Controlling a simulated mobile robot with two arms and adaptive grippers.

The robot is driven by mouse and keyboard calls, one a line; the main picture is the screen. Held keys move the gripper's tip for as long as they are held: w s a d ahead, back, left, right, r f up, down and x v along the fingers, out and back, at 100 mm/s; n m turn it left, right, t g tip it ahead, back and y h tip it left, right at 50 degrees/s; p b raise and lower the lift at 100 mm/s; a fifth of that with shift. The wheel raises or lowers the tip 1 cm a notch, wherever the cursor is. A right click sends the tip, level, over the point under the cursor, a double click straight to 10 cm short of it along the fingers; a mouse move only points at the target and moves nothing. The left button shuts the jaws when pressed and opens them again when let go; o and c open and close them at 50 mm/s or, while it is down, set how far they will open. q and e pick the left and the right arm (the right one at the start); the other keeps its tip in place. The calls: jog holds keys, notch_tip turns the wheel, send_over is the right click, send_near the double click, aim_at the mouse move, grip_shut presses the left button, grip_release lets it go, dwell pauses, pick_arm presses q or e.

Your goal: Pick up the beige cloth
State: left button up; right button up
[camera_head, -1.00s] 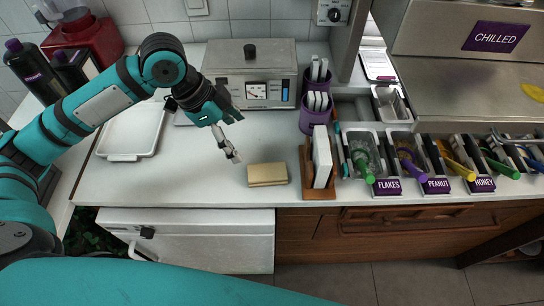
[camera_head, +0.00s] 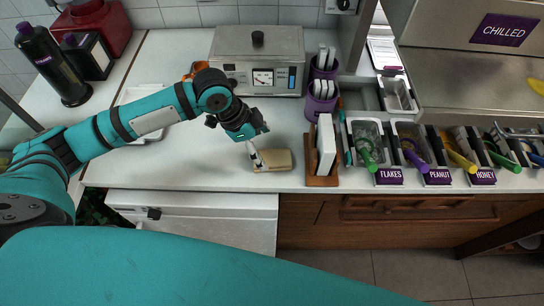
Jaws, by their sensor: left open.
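The beige cloth (camera_head: 278,161) lies folded and flat on the white counter, left of the wooden holder. My left gripper (camera_head: 258,164) points down at the left end of the cloth, with its fingers over or beside that edge. It is open, and I cannot tell whether it touches the cloth. The fingers hide a little of the cloth's left side. My right gripper is not in view.
A wooden holder with white cards (camera_head: 326,146) stands close to the cloth's right. A metal appliance with a dial (camera_head: 257,62) stands behind. Purple cups (camera_head: 320,105) and topping trays (camera_head: 367,143) are to the right. The counter's front edge is just below the cloth.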

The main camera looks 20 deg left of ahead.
aim_at(269, 157)
pick_arm(q)
jog(key=x, duration=0.4)
jog(key=shift+s+d+f+p, duration=0.1)
jog(key=shift+d+f+p, duration=0.1)
jog(key=shift+p, duration=0.2)
jog(key=shift+a, duration=0.1)
jog(key=shift+c, duration=0.4)
jog(key=c, duration=1.1)
